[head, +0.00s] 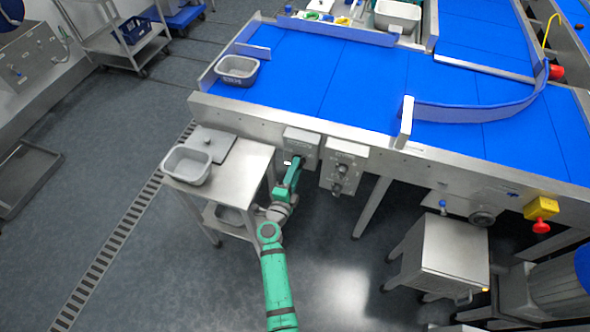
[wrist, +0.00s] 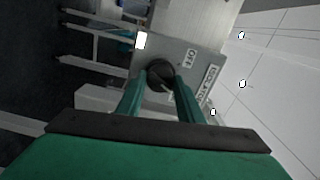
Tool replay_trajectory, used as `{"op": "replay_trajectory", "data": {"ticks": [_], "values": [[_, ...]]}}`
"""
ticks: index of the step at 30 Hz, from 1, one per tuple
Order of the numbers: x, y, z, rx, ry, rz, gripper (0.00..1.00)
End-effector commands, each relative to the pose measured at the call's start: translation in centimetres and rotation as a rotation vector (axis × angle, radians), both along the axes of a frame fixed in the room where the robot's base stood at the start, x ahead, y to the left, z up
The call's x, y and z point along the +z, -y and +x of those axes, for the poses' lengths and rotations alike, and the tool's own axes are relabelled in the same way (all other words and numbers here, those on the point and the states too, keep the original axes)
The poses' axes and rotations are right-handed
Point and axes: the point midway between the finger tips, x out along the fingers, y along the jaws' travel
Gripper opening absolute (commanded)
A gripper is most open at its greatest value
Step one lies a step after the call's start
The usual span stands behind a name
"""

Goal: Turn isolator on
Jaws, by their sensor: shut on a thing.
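The isolator is a grey box (head: 301,141) on the front side of the conveyor frame in the head view. In the wrist view its panel (wrist: 184,55) carries the labels "OFF" and "ISOLATOR", with a dark round knob (wrist: 160,74) in the middle. My gripper (wrist: 160,90) has its two green fingers closed on the sides of this knob. The gripper (head: 296,162) also shows in the head view, just below the box. The knob is hidden there, and its exact turn position is hard to read.
A second grey control box (head: 343,166) with knobs sits just right of the isolator. A steel side table (head: 246,172) with a grey tub (head: 187,165) stands close on the left. The blue conveyor (head: 340,75) runs above. A steel cabinet (head: 447,252) stands to the right.

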Motion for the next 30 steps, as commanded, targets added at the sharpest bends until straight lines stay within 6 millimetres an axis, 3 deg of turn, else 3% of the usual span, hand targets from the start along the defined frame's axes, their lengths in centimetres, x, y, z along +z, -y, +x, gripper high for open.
{"op": "replay_trajectory", "data": {"ticks": [13, 30], "values": [[-0.14, -0.16, -0.1, 0.001, 0.085, 0.265, 0.11], [-0.21, -0.09, -0.14, 0.0, 0.104, 0.327, 0.11]]}}
